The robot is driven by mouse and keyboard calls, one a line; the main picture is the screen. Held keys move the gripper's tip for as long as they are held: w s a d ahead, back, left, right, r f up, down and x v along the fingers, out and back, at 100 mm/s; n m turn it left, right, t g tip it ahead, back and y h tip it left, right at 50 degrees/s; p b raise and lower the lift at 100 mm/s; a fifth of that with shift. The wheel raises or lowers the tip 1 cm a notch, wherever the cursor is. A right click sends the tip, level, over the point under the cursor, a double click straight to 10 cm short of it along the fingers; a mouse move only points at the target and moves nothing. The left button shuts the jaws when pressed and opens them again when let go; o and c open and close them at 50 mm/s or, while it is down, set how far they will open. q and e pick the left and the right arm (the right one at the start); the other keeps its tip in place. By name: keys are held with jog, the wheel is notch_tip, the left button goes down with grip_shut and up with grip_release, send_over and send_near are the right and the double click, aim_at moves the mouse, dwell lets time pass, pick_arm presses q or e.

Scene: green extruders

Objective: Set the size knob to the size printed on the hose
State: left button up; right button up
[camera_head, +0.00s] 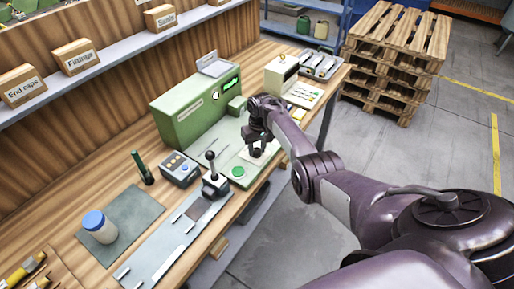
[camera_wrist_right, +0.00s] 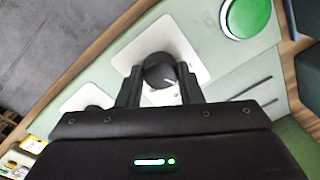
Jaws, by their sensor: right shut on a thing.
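A black round size knob (camera_wrist_right: 160,72) with a white pointer line sits on a white plate (camera_wrist_right: 184,45) on the green machine base. My right gripper (camera_wrist_right: 157,84) is shut on the knob, one finger on each side of it. In the head view my right gripper (camera_head: 256,148) is over the front of the green machine (camera_head: 190,112) and covers most of the knob. Any size marks on the plate are too small to read. I cannot make out a printed hose size. My left gripper is not in view.
A green button (camera_head: 238,171) is beside the plate. A black-knobbed lever (camera_head: 211,160), a blue-grey control box (camera_head: 179,168) and a blue-lidded jar (camera_head: 98,226) stand left along the wooden bench. Labelled boxes (camera_head: 75,57) line the shelf above. Stacked pallets (camera_head: 396,50) stand on the floor.

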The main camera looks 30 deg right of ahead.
aim_at(258, 149)
jog(key=n, duration=0.5)
jog(key=shift+w+b, duration=0.1)
jog(key=shift+b, duration=0.25)
dwell(0.4)
jog(key=o, duration=1)
jog(key=shift+r, duration=0.5)
jog(key=r, duration=0.6)
jog(key=shift+d+r+p, duration=0.25)
jog(key=shift+r+p, duration=0.05)
jog(key=shift+r, duration=0.1)
